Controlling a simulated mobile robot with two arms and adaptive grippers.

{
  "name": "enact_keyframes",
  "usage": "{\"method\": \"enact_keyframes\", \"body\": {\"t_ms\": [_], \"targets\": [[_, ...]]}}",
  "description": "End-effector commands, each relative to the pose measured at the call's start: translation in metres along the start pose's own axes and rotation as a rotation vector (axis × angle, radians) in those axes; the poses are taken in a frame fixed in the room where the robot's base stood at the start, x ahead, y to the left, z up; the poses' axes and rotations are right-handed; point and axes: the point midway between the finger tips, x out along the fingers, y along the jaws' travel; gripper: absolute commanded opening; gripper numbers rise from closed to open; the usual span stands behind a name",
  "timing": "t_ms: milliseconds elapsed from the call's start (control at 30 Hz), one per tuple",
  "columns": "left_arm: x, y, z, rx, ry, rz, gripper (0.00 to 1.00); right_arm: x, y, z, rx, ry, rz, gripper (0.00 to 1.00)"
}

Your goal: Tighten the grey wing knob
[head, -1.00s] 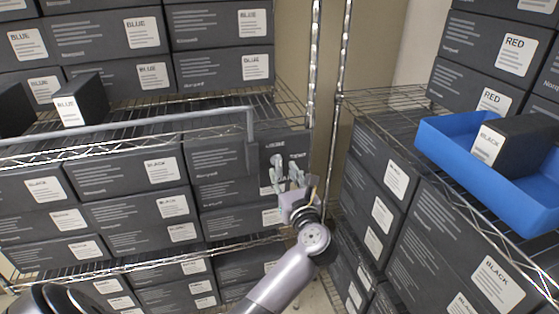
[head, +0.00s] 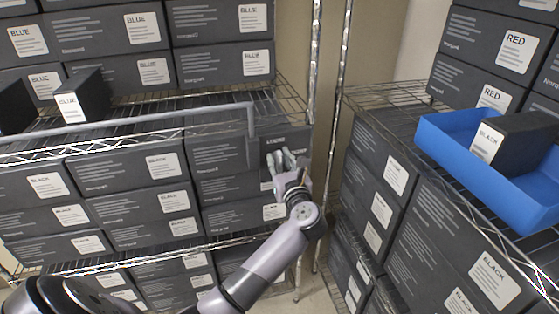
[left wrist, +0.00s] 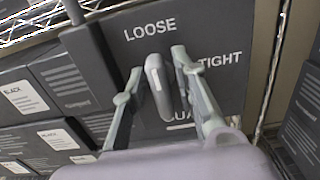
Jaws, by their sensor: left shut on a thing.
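The grey wing knob (left wrist: 158,88) sticks out from a dark panel (left wrist: 225,42) in the left wrist view. It stands nearly upright, leaning slightly left, with a pale line on it. The panel reads LOOSE above the knob and TIGHT to its right; a lower label is partly hidden. My left gripper (left wrist: 157,62) has one finger on each side of the knob and is shut on it. In the head view my left gripper (head: 284,160) is at the panel (head: 266,142) and mostly hides the knob. My right gripper is not in view.
A grey bar (head: 150,120) runs along the shelf front and bends down left of the panel. Chrome posts (head: 338,110) stand right of it. Dark boxes (head: 125,176) fill the racks. A blue tray (head: 450,148) holding a black box (head: 512,142) sits at right.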

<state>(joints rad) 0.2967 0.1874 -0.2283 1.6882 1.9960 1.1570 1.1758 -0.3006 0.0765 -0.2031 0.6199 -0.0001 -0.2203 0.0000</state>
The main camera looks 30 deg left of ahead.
Motion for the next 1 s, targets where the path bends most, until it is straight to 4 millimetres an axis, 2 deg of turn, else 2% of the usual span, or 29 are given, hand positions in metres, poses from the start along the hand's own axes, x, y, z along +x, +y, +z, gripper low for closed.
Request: {"method": "enact_keyframes", "body": {"t_ms": [200, 567, 1000], "targets": [[0.000, 0.000, 0.000, 0.000, 0.000, 0.000, 0.00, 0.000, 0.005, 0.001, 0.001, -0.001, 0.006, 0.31], [-0.001, -0.001, 0.001, 0.060, 0.003, 0.000, 0.00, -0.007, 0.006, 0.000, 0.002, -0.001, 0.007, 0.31], [-0.001, -0.003, 0.002, 0.405, 0.007, -0.001, 0.00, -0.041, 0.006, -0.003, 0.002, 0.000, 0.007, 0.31]]}}
